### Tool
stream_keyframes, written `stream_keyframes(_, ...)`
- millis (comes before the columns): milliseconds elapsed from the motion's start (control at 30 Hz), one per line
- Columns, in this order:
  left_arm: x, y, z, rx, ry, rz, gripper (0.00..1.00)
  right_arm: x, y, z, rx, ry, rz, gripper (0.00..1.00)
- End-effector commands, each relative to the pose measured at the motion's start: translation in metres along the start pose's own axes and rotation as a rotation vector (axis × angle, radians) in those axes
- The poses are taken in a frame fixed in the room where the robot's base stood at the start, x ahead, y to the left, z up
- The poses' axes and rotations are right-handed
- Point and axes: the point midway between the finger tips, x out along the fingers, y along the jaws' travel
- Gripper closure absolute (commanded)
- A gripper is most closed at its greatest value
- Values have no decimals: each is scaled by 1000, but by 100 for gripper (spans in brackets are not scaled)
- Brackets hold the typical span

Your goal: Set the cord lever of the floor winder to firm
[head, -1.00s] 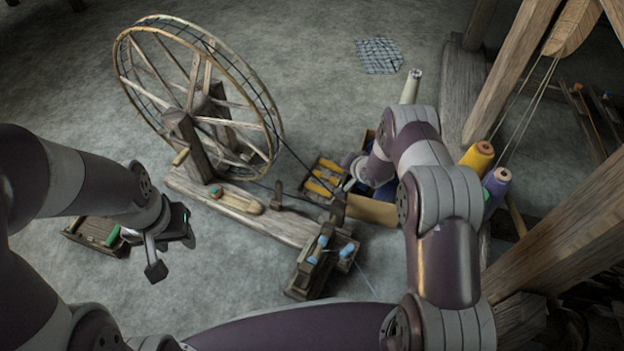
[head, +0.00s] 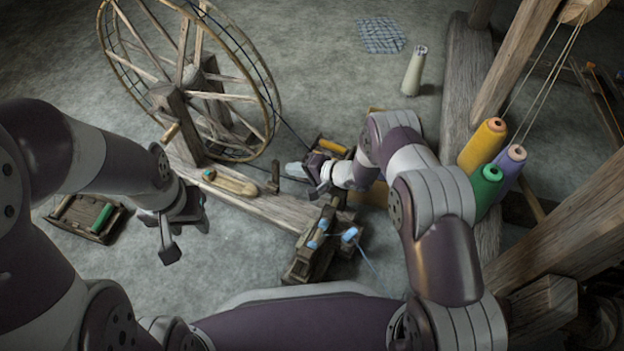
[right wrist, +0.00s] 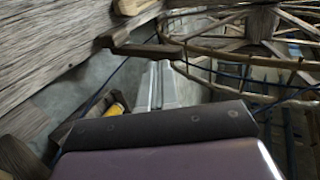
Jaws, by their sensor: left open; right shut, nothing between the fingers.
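The floor winder is a large spoked wooden wheel (head: 262,84) on a long wooden base (head: 283,217). A short upright wooden peg (head: 275,176) and a flat tan wooden piece (head: 235,183) with a teal knob (head: 208,174) are on the base; I cannot tell for sure which is the cord lever. A dark cord runs from the wheel along the base. My right gripper (head: 296,170) is shut and empty, just right of the peg; contact is unclear. Its shut fingers (right wrist: 160,88) show in the right wrist view. My left gripper (head: 186,236) is open and empty, over the floor left of the base.
A tray with a green spool (head: 103,217) lies on the floor at left. A wooden device with blue parts (head: 313,246) stands at the base's near end. Yellow, green and purple cones (head: 484,146) and loom posts stand at right. A pale cone (head: 414,72) stands behind.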

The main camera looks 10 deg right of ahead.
Motion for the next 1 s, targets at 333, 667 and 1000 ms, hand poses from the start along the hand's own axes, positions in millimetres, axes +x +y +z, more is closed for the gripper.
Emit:
stream_keyframes(333, 14, 0, 2, 0, 0, 0, 57, 17, -10, 1, 1, -1, 3, 100)
stream_keyframes(667, -6, 0, -1, 0, 0, 0, 57, 21, -27, 1, -3, -5, 71, 100)
stream_keyframes(1000, -28, 0, -3, 0, 0, 0, 57, 51, -40, 1, 1, 0, 278, 100)
